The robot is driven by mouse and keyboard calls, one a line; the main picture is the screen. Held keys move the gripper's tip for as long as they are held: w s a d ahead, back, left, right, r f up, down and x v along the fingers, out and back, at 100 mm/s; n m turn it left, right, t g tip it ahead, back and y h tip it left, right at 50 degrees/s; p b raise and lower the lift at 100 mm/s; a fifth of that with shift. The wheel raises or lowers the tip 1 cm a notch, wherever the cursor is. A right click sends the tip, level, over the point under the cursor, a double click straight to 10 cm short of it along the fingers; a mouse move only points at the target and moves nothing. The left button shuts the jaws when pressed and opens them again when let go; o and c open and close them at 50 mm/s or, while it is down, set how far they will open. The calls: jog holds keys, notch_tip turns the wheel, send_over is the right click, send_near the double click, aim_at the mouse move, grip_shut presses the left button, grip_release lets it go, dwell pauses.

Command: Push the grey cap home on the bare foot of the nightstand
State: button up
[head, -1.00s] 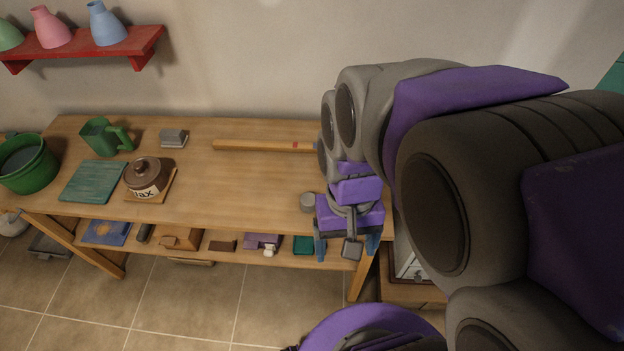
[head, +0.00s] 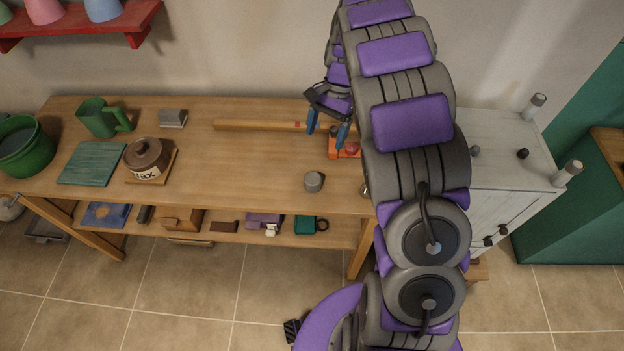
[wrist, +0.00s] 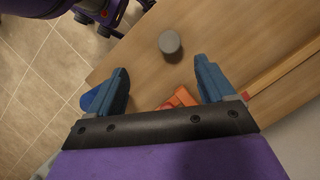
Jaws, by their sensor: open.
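The grey cap (head: 313,181), a short round piece, stands on the workbench near its front edge. It also shows in the wrist view (wrist: 169,42), beyond the fingertips and apart from them. My gripper (head: 327,127) is over the back of the bench, behind the cap. Its blue fingers are apart with nothing between them in the wrist view (wrist: 163,88). The white nightstand (head: 510,205) stands right of the bench, feet upward. Two visible feet at its right carry grey tops (head: 573,167). My arm hides its left part, and I cannot see a bare foot.
An orange-red object (head: 345,147) lies on the bench below my gripper. A long wooden bar (head: 255,125) lies along the back. A wax jar (head: 147,160), green jug (head: 101,118) and grey block (head: 173,118) stand further left. The middle of the bench is clear.

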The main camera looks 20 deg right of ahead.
jog(key=w+f, duration=0.2)
jog(key=b, duration=0.1)
send_near(311, 179)
jog(key=shift+m, duration=0.3)
jog(key=b+x, duration=0.1)
jog(key=x, duration=0.3)
jog(key=shift+a+f+b, duration=0.25)
jog(key=shift+f+b, duration=0.1)
jog(key=shift+b, duration=0.05)
jog(key=shift+f, duration=0.25)
jog(key=shift+s+d+f+y, duration=0.15)
jog(key=shift+d+f+y, duration=0.15)
jog(key=shift+d, duration=0.15)
jog(key=x, duration=0.1)
jog(key=b+x, duration=0.1)
jog(key=x, duration=0.1)
jog(key=b+x, duration=0.1)
jog(key=x, duration=0.1)
jog(key=shift+a, duration=0.5)
jog(key=shift+d+r, duration=0.1)
jog(key=shift+d, duration=0.5)
jog(key=c, duration=0.5)
jog(key=shift+a, duration=0.1)
jog(key=c, duration=0.3)
jog(key=shift+a, duration=0.35)
jog(key=shift+c, duration=1.3)
